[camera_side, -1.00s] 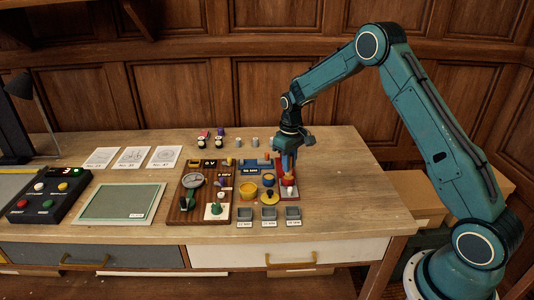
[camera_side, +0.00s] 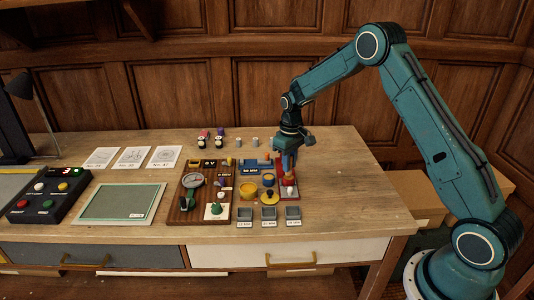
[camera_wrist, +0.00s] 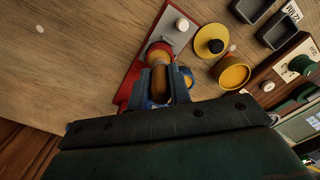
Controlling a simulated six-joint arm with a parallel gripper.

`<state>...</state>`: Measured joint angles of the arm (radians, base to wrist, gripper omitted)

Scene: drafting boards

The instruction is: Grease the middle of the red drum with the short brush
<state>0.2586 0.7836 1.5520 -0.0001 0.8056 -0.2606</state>
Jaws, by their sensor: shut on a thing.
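The red drum (camera_side: 289,180) stands on a red-edged stand (camera_side: 287,194) at the right of the cluster; it also shows in the wrist view (camera_wrist: 158,49), just beyond my fingertips. My gripper (camera_side: 288,165) points down over the drum. In the wrist view my gripper (camera_wrist: 161,88) is shut on an orange-tan piece, apparently the handle of the short brush (camera_wrist: 160,78). Its bristles are hidden, so I cannot tell whether they touch the drum. A yellow-filled pot (camera_wrist: 234,74) and a yellow disc with a black knob (camera_wrist: 210,43) lie beside the stand.
Three small grey bins (camera_side: 267,213) stand in front of the cluster. A wooden board with a dial (camera_side: 193,181) is to the left, and a green mat (camera_side: 121,202) farther left. The table's right end (camera_side: 350,190) is clear.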

